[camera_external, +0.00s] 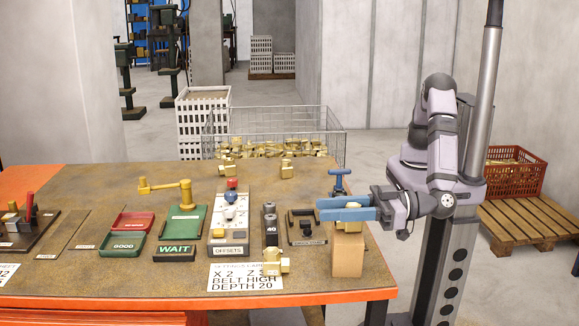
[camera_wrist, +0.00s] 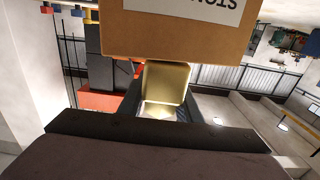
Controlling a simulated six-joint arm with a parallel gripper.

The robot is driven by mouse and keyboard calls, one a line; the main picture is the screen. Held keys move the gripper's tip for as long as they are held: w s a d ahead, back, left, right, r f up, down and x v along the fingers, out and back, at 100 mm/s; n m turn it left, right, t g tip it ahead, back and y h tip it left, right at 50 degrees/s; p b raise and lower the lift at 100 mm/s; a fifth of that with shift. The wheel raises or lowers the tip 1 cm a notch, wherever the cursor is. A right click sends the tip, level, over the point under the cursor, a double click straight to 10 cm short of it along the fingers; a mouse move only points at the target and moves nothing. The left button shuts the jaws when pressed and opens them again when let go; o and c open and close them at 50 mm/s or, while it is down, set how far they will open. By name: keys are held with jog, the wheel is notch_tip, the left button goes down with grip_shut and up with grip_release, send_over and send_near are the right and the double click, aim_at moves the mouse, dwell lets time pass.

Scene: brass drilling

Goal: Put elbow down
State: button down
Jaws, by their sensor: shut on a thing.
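My gripper (camera_external: 335,210) is at the right end of the workbench, with its blue jaws shut on a brass elbow (camera_external: 352,206). In the wrist view the elbow (camera_wrist: 166,82) shows between the jaws as a shiny brass block. A brown cardboard box (camera_external: 347,252) stands right below the jaws. The box (camera_wrist: 180,30) fills the top of the wrist view, partly labelled. The elbow borders on the box there; I cannot tell whether they touch. Other brass fittings stand loose on the bench: one at the front (camera_external: 276,262), two at the back (camera_external: 228,168) (camera_external: 287,169).
The bench (camera_external: 110,260) holds a green WAIT tray (camera_external: 182,225), a GOOD tray (camera_external: 124,244), a red tray (camera_external: 133,221), an OFFSETS panel (camera_external: 230,232), a black gauge block (camera_external: 270,222) and a dark fixture (camera_external: 303,226). A blue-handled tool (camera_external: 339,182) stands behind my jaws. A wire bin (camera_external: 275,130) stands behind.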

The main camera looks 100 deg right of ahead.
jog(key=c, duration=1.3)
grip_release()
jog(key=shift+f, duration=0.15)
jog(key=s+b, duration=0.3)
jog(key=s, duration=0.9)
jog(key=shift+r, duration=0.2)
